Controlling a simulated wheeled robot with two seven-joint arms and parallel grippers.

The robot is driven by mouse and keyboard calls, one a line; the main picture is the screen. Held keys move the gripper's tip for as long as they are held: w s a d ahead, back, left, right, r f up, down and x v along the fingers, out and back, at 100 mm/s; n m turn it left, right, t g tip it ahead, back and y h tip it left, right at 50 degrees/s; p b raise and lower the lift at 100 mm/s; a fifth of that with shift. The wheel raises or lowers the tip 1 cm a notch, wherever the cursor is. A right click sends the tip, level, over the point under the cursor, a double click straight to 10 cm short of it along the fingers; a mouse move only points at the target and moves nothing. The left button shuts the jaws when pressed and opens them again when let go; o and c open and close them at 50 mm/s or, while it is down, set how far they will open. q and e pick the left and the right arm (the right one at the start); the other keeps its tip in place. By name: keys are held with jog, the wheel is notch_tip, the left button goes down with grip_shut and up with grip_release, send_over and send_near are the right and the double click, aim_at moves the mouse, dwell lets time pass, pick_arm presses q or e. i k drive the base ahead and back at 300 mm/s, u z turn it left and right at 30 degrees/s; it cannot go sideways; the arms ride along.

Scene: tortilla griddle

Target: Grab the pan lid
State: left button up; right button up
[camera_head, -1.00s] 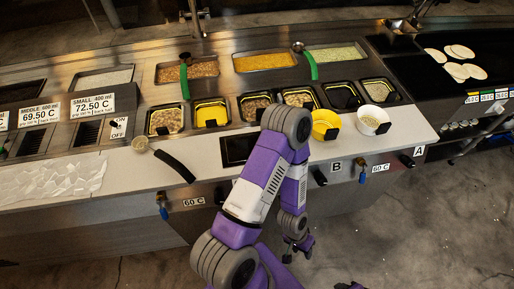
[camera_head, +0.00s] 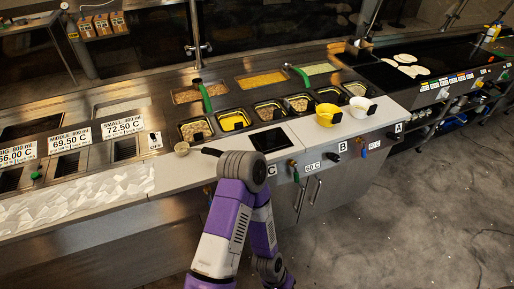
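I do not see anything I can clearly identify as a pan lid in this view. One of my purple arms rises from the bottom centre, bends at a grey joint in front of the counter edge, and drops back down to the bottom edge. Its gripper is not clearly visible, and I cannot tell which arm it is. The other gripper is out of the picture.
A small cup (camera_head: 182,149) with a black handle, a yellow bowl (camera_head: 325,117) and a white bowl (camera_head: 358,109) stand on the counter. Food bins (camera_head: 262,80) line its middle. Tortillas (camera_head: 404,58) lie on the dark griddle (camera_head: 440,58). Open floor (camera_head: 400,220) lies lower right.

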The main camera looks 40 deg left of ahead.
aim_at(268, 142)
jog(key=u, duration=1.6)
